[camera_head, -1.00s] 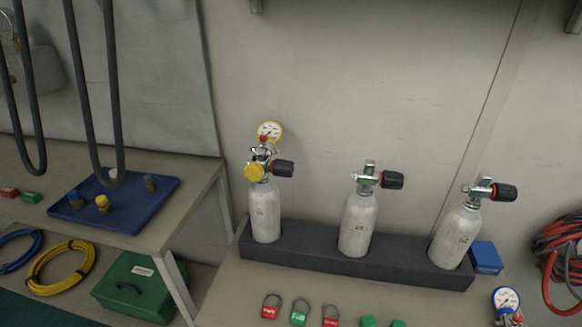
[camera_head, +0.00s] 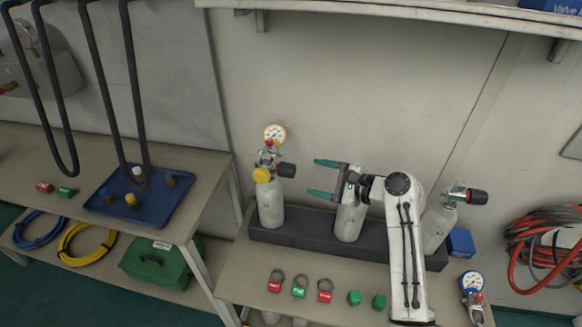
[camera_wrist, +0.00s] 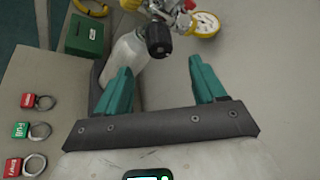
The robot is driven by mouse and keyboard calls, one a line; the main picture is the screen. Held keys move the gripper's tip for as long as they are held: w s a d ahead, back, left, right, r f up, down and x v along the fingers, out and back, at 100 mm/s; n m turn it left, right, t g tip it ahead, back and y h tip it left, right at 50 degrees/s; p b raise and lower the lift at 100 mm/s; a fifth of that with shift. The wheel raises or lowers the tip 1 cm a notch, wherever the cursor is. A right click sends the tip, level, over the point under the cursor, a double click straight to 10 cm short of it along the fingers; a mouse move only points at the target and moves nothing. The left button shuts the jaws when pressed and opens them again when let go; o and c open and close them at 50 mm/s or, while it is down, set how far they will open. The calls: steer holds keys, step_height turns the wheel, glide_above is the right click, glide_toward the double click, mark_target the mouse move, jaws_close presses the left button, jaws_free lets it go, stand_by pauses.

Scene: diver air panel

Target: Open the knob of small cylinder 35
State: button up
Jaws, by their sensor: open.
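Three small grey-white cylinders stand in a dark rack (camera_head: 350,243). The left cylinder (camera_head: 271,205) carries a regulator with a yellow cap (camera_head: 262,175), a yellow-rimmed gauge (camera_head: 275,134) and a black knob (camera_head: 287,170) pointing right. The middle cylinder (camera_head: 347,222) is partly hidden behind my gripper and arm; its knob is hidden. The right cylinder (camera_head: 436,225) has a black knob (camera_head: 476,196). The number labels are too small to read surely. My gripper (camera_head: 313,175) is open and empty, pointing left toward the left knob. In the wrist view that knob (camera_wrist: 158,40) lies beyond the fingertips, apart from them.
Several red and green tags and caps (camera_head: 299,288) lie in front of the rack. A blue box (camera_head: 460,242) and a gauge (camera_head: 472,282) are at right. A blue tray (camera_head: 166,207) sits on the left bench. A shelf (camera_head: 400,12) overhangs above.

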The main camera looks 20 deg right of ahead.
mark_target(291, 173)
steer(key=x, duration=0.9)
steer(key=shift+w+a, duration=0.15)
steer(key=shift+c, duration=0.4)
steer(key=shift+f, duration=0.1)
steer(key=c, duration=1)
steer(key=shift+f, duration=0.1)
